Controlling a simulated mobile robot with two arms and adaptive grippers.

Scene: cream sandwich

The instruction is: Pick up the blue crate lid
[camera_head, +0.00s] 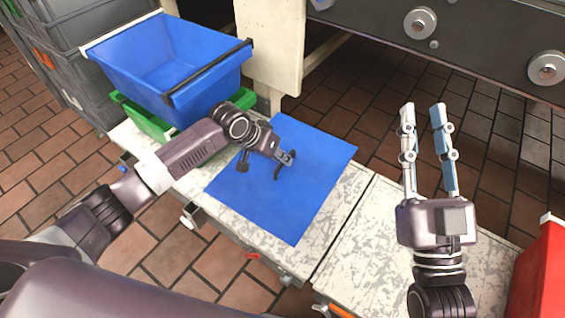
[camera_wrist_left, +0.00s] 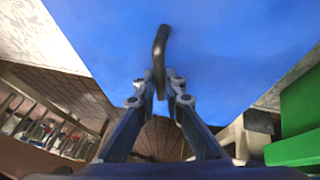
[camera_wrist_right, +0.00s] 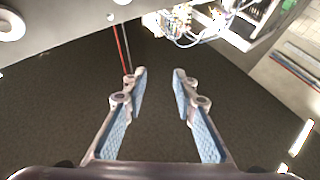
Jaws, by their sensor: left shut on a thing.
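The blue crate lid (camera_head: 305,210) is a flat blue sheet with a dark handle (camera_head: 280,168) near its middle. It appears on or just over the pale speckled bench top; I cannot tell whether it touches. My left gripper (camera_head: 287,160) is at the handle and shut on it. In the left wrist view the fingers (camera_wrist_left: 161,85) close around the dark bent handle (camera_wrist_left: 160,50), with the blue lid (camera_wrist_left: 220,45) filling the area behind. My right gripper (camera_head: 422,108) is open and empty, pointing away over the floor beyond the bench; its fingers (camera_wrist_right: 158,78) show apart in the right wrist view.
A blue crate (camera_head: 165,65) sits on a green crate (camera_head: 145,118) at the bench's left end. Grey stacked crates (camera_head: 75,35) stand behind. A red box (camera_head: 540,275) is at the right edge. Dark machinery (camera_head: 480,50) lies beyond the bench.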

